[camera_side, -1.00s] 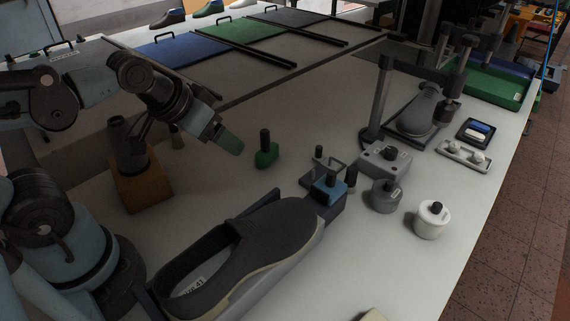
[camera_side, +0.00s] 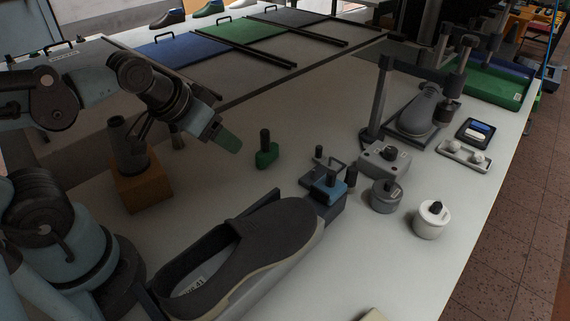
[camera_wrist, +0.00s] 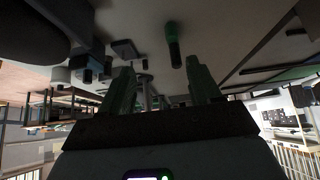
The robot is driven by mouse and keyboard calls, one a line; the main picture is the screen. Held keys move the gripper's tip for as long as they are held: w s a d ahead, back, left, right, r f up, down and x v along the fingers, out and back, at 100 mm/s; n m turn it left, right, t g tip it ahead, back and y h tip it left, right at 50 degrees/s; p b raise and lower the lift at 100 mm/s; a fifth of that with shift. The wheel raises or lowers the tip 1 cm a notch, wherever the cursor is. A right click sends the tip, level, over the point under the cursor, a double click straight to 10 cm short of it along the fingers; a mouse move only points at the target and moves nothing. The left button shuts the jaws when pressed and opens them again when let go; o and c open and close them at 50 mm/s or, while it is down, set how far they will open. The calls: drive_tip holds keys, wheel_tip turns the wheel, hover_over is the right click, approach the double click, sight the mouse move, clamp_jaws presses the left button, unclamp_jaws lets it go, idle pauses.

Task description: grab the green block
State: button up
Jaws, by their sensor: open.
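The green block (camera_side: 266,156) stands upright on the pale table, with a dark post rising from its base. In the wrist view the green block (camera_wrist: 172,32) appears near the top, between the lines of the two fingers and beyond their tips. My gripper (camera_side: 229,143) has green fingertips and hangs to the left of the block in the side view, apart from it. In the wrist view my gripper (camera_wrist: 163,75) has its two green fingers spread with nothing between them.
A dark shoe (camera_side: 240,255) lies in front. A blue-topped block (camera_side: 328,190), a grey box (camera_side: 384,160), a grey round weight (camera_side: 386,196) and a white one (camera_side: 431,220) stand to the right. An orange block (camera_side: 143,187) is at left. Table around the green block is clear.

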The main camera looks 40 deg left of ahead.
drive_tip(key=shift+c, duration=0.6)
drive_tip(key=n+g+h, duration=0.1)
drive_tip(key=n+h, duration=1.1)
drive_tip(key=n, duration=1.1)
approach(261, 136)
drive_tip(key=shift+n, duration=0.3)
drive_tip(key=x, duration=1.1)
drive_tip(key=shift+w+a+f, duration=0.25)
drive_tip(key=shift+w+f, duration=0.15)
drive_tip(key=shift+f, duration=0.05)
clamp_jaws()
